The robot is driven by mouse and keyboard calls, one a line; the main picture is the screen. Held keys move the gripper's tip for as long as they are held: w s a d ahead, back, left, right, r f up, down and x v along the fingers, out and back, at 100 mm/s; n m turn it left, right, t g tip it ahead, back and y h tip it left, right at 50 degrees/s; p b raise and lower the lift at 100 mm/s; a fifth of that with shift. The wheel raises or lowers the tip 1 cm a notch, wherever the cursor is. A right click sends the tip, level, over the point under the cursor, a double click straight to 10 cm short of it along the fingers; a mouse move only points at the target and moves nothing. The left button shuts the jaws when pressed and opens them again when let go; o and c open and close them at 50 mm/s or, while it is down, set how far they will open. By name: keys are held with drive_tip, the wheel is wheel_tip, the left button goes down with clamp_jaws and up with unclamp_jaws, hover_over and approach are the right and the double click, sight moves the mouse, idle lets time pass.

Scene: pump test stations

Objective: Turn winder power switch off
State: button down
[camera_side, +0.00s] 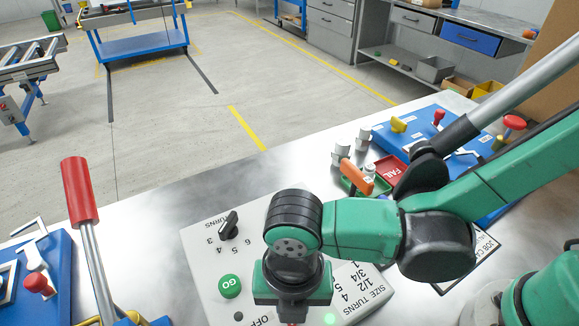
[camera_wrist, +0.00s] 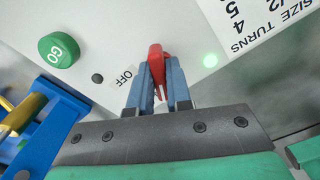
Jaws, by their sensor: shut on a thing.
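The winder panel (camera_side: 205,265) is a pale grey plate on the metal table, with a green GO button (camera_side: 229,286), a black TURNS knob (camera_side: 228,226) and an OFF label (camera_wrist: 125,75). The power switch is a red lever (camera_wrist: 157,62), seen in the wrist view right of the OFF label. My gripper (camera_wrist: 160,88) is shut on the red lever, its blue-grey fingers on both sides of it. A green lamp (camera_wrist: 210,60) beside it is lit. In the side view my wrist hides most of the switch.
A red-handled lever (camera_side: 79,190) stands left of the panel by a blue station (camera_side: 40,270). An orange-handled tool (camera_side: 356,176), a red FAIL tray (camera_side: 390,170) and a blue fixture (camera_side: 410,130) are behind my arm.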

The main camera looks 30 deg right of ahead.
drive_tip(key=shift+m, duration=0.4)
drive_tip(key=m, duration=1.1)
idle(0.5)
drive_tip(key=c, duration=0.8)
unclamp_jaws()
drive_tip(key=shift+r, duration=2.85)
